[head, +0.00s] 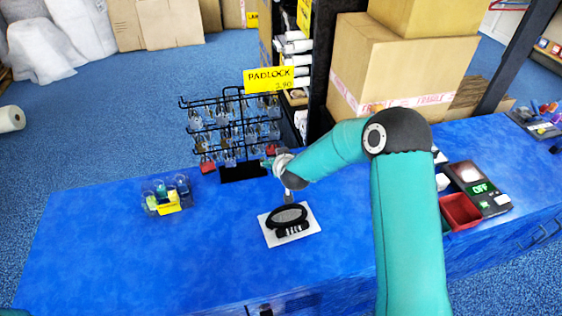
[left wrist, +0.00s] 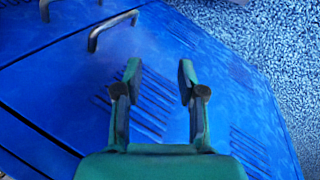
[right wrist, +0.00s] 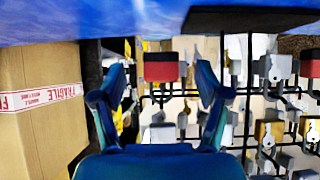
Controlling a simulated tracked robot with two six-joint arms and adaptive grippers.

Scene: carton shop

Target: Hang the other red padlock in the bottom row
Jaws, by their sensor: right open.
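The black wire padlock rack (head: 232,92) stands on the blue counter with several silver padlocks on its hooks. One red padlock (head: 207,165) hangs at the left end of the bottom row. Another red padlock (head: 270,149) is at the right end of that row, partly hidden by my right gripper (head: 274,162). In the upside-down right wrist view, this red padlock (right wrist: 160,68) appears at a bottom-row hook, between the open fingers (right wrist: 160,80); contact is not visible. The first red padlock (right wrist: 310,64) is at the right edge. My left gripper (left wrist: 159,78) is open and empty beside the counter front.
A white pad with a black oval item (head: 290,220) lies in front of the rack. A clear organiser (head: 166,193) stands left, a red tray (head: 460,210) and card terminal (head: 483,187) right. Cartons (head: 400,70) stand behind. The counter's left front is clear.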

